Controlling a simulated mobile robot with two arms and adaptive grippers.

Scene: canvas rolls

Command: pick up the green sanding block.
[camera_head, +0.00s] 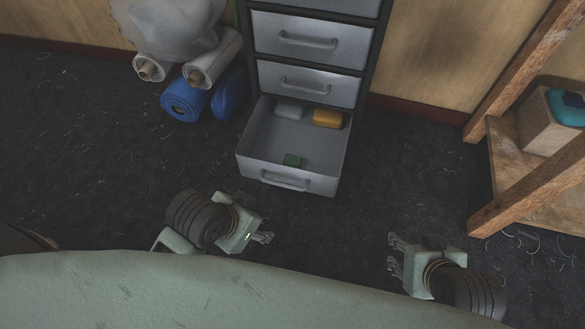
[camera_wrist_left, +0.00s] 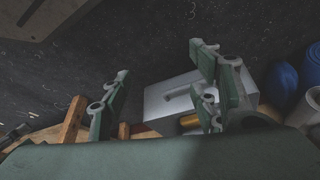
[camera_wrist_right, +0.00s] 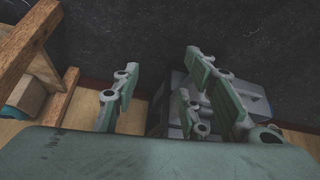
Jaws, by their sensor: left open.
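A yellow block (camera_head: 327,118) and a light grey block (camera_head: 289,109) lie at the back of the same drawer. My left gripper (camera_head: 266,232) is open and empty, in front of the drawer and a little left of its handle. My right gripper (camera_head: 392,252) is open and empty, to the right of the drawer and nearer to me. The left wrist view shows the drawer (camera_wrist_left: 165,105) beyond the fingers; the green block is not clear there.
Canvas rolls, white (camera_head: 214,60) and blue (camera_head: 185,98), stand left of the drawer cabinet (camera_head: 310,37). A wooden shelf (camera_head: 510,170) with a box (camera_head: 540,122) stands at the right. The dark floor (camera_head: 410,150) between cabinet and shelf is clear.

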